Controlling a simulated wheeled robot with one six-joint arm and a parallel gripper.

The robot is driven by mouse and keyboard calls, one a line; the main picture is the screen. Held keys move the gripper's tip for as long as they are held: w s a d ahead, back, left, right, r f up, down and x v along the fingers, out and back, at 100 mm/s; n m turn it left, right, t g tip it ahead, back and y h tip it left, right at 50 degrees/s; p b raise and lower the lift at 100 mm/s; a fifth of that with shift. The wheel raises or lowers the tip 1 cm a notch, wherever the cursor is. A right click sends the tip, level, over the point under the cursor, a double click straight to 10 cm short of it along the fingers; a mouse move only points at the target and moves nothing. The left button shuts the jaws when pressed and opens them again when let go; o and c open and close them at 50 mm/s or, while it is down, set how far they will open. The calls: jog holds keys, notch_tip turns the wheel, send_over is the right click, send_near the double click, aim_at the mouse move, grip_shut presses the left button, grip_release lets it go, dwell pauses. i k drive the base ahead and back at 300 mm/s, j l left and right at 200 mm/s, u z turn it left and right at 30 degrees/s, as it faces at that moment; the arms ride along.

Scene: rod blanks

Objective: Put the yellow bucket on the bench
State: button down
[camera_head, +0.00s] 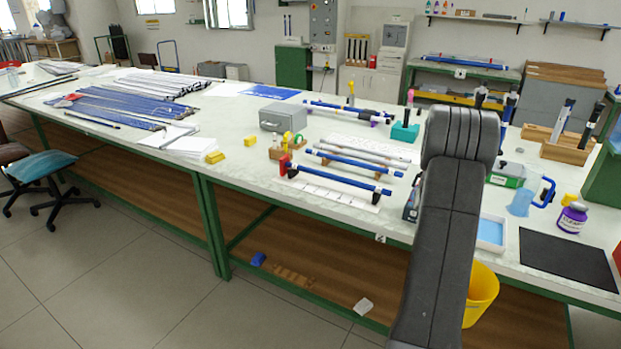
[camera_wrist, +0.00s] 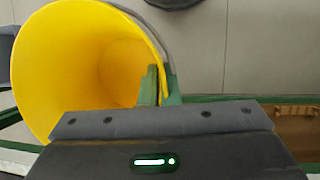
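The yellow bucket (camera_head: 482,296) shows partly behind my arm in the head view, lower than the bench top and by its front edge. In the wrist view the bucket (camera_wrist: 85,60) fills the left side, its open mouth facing the camera. My gripper (camera_wrist: 160,82) has one finger inside the bucket and one outside, closed on the wall at the rim. My gripper is hidden behind my arm in the head view. The bench (camera_head: 240,128) has a pale top and green frame. What is under the bucket is hidden.
Blue rods (camera_head: 340,179) lie left of my arm. The bench top has a clear patch (camera_head: 240,128) further left.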

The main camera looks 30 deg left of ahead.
aim_at(251, 168)
jog(key=j+u, duration=0.1)
jog(key=j, duration=0.5)
jog(key=j+u, duration=0.15)
jog(key=j, duration=0.5)
jog(key=i+j+u, duration=0.1)
jog(key=j, duration=0.5)
